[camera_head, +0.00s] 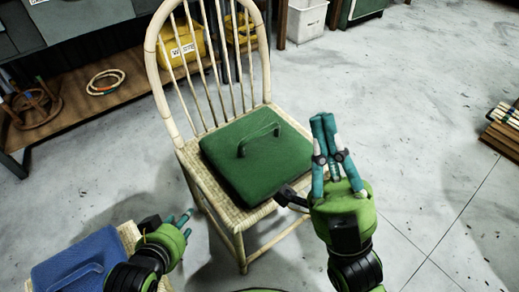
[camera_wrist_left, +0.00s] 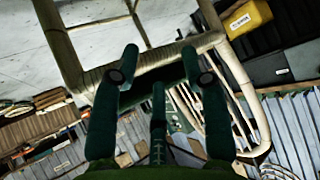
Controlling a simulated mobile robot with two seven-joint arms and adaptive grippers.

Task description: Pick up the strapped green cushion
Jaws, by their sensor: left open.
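The green cushion (camera_head: 255,155) lies on the woven seat of a pale rattan chair (camera_head: 180,62). A green strap handle (camera_head: 260,138) arches up from its top. My right gripper (camera_head: 325,118) is right of the cushion, apart from it, with its teal fingers together, pointing up and nothing visible between them. My left gripper (camera_head: 188,216) is low, left of the chair's front legs and clear of the cushion. In the left wrist view its fingers (camera_wrist_left: 160,52) are spread and empty, with the chair frame (camera_wrist_left: 95,80) beyond; the cushion is not clear there.
A blue cushion (camera_head: 75,262) lies on another woven seat at the lower left. A wooden shelf (camera_head: 80,125) with rattan rings (camera_head: 104,82) stands at the left. Yellow bins (camera_head: 183,45) are behind the chair. Wooden pieces (camera_head: 505,125) lie far right. The floor at the right is mostly clear.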

